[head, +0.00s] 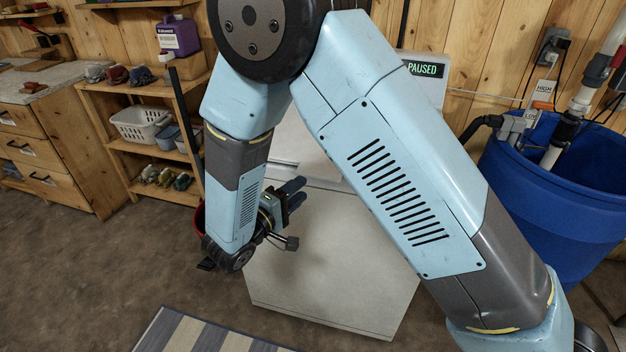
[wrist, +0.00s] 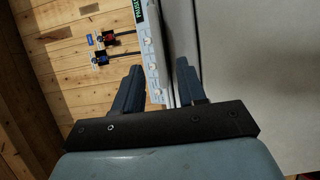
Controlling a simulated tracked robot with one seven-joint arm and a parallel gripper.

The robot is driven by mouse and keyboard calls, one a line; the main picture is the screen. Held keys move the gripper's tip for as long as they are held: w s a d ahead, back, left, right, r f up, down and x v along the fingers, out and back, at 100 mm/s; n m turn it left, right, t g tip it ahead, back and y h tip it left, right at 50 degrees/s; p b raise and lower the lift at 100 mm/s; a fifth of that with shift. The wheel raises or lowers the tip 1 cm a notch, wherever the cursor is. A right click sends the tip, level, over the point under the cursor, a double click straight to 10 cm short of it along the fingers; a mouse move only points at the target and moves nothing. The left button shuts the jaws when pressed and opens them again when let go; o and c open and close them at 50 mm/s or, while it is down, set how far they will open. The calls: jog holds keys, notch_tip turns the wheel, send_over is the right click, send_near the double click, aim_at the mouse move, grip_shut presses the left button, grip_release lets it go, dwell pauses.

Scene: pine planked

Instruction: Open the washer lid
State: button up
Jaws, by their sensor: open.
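The washer (head: 320,262) is a white box standing on the floor, its top partly hidden behind my arm. A pale part of its top, likely the lid (head: 288,142), shows between my arm links and looks down; its edges are mostly hidden. The console (head: 425,70) at the back reads PAUSED. My gripper (head: 299,191) is open and empty, in front of the washer near its upper front edge as seen in the head view. In the wrist view, my gripper (wrist: 161,67) has its two fingers apart, with the console (wrist: 150,58) and pale washer surface beyond them.
A blue barrel (head: 550,190) with pipes stands at the right. A shelf (head: 150,140) with a white basket (head: 140,124) and a wooden drawer unit (head: 45,160) stand at the left. A striped mat (head: 205,335) lies on the floor in front.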

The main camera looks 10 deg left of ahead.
aim_at(315, 178)
jog(key=shift+x, duration=3.15)
grip_shut()
